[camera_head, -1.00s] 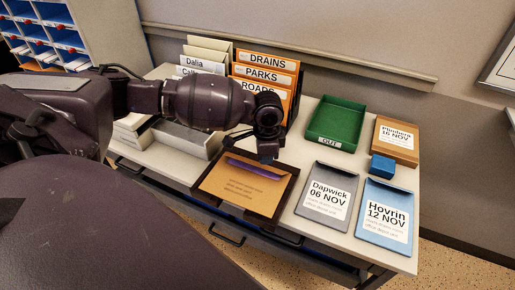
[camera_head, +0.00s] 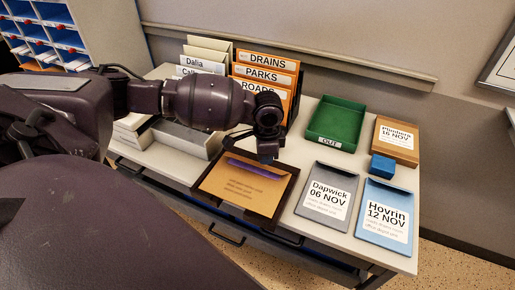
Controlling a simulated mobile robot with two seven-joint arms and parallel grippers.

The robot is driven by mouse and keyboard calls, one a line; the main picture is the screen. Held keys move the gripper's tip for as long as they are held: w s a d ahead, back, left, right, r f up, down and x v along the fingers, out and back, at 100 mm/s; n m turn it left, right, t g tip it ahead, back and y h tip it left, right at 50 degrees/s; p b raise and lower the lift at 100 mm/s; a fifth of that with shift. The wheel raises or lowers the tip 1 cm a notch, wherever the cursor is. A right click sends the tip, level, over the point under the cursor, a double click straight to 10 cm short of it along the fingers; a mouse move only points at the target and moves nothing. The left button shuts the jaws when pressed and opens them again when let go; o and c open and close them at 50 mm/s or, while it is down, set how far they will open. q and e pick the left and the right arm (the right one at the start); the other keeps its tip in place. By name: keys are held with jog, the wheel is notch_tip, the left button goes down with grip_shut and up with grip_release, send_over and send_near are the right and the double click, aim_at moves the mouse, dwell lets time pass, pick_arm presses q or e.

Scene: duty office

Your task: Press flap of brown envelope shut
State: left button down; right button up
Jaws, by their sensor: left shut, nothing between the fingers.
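The brown envelope (camera_head: 232,194) lies in a shallow dark tray (camera_head: 286,204) at the front middle of the desk. A purple strip (camera_head: 255,169) runs along its upper part, and small print shows below. I cannot tell how far the flap stands from the body. My left gripper (camera_head: 267,158) points down at the upper right of the envelope, close to the strip's right end. It is shut and empty. Whether its tip touches the paper cannot be seen. My right gripper is not in view.
A grey envelope (camera_head: 318,211) and a blue one (camera_head: 383,233) lie to the right. Orange folders (camera_head: 264,76) stand at the back.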

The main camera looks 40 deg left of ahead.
aim_at(266, 167)
pick_arm(q)
jog(key=shift+f, duration=0.45)
dwell(0.3)
jog(key=shift+f+b, duration=0.6)
jog(key=shift+f, duration=1.4)
dwell(0.7)
